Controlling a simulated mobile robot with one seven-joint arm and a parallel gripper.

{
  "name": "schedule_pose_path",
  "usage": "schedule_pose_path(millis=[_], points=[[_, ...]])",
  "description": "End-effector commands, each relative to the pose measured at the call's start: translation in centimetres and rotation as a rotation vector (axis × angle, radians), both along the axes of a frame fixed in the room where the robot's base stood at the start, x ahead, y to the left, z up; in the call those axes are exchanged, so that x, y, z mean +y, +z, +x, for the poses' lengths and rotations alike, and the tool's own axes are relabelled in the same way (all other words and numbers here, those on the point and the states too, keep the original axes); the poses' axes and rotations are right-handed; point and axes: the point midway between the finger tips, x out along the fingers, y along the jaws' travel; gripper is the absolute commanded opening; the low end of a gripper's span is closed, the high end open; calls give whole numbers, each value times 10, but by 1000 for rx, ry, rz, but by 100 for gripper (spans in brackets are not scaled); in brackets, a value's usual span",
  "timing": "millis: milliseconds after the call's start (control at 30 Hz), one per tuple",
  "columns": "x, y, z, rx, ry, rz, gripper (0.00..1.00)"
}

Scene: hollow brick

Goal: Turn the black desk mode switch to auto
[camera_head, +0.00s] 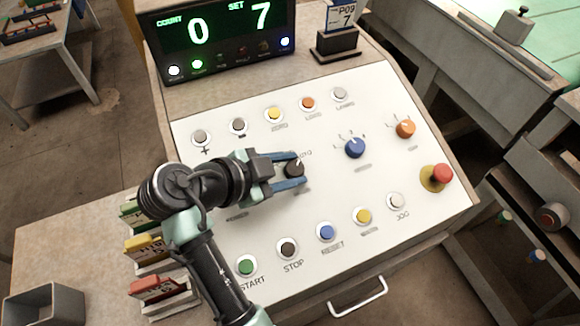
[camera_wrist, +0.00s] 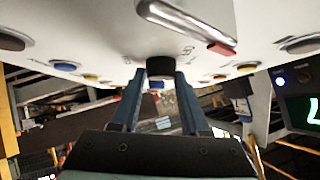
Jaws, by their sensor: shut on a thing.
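The black mode switch (camera_head: 294,168) is a round knob on the white sloped desk panel (camera_head: 270,215), left of the blue selector knob. A light pointer mark shows on its top, towards the upper right, near a partly hidden label. My gripper (camera_head: 291,170) reaches in from the left, with its two blue fingers on either side of the knob, shut on it. In the wrist view the dark knob (camera_wrist: 160,72) sits between the fingertips (camera_wrist: 161,78) under the panel surface. The fingers and knob hide part of the labels around the switch.
A blue selector (camera_head: 355,148), an orange knob (camera_head: 405,129) and a red emergency button (camera_head: 442,173) are to the right. Button rows lie above and below, including START (camera_head: 246,265). A counter display (camera_head: 215,40) reads 0 and 7. Coloured card holders (camera_head: 150,248) stand beside my arm.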

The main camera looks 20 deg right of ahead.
Motion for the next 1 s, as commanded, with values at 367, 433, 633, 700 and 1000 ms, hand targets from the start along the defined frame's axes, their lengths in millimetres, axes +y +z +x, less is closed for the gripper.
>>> schedule_pose_path(millis=[367,433,633,700,1000], points=[[1,-3,0,4,2,4,66],[1,-2,0,4,2,3,74],[0,-1,0,2,1,3,74],[1,-1,0,1,1,2,74],[33,21,-9,-4,6,2,74]])
